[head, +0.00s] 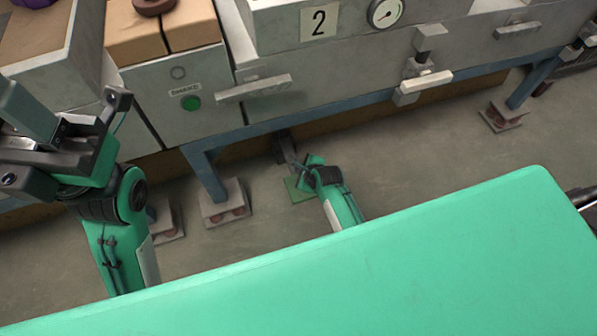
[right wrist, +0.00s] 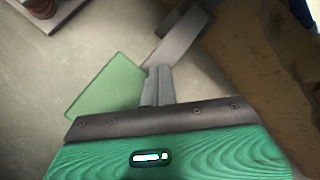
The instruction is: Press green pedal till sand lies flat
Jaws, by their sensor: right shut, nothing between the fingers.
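The green pedal (head: 297,189) is a flat green plate low at the floor, under the bench's front edge. It also shows in the right wrist view (right wrist: 103,88), joined to a grey bar. My right gripper (head: 290,157) reaches down beside the pedal. In the right wrist view its fingers (right wrist: 157,78) are shut and empty at the pedal's right edge, by the grey bar. I cannot tell whether they touch it. My left arm's grey end (head: 55,150) is at the left, its fingers unclear. I cannot make out sand for certain.
Tan blocks (head: 150,35) sit on a grey cabinet with a SHAKE label and a green button (head: 191,103). A grey unit marked 2 (head: 319,21) has a gauge (head: 385,12). A blue bench leg (head: 206,175) stands left of the pedal. Floor (head: 420,150) to its right is clear.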

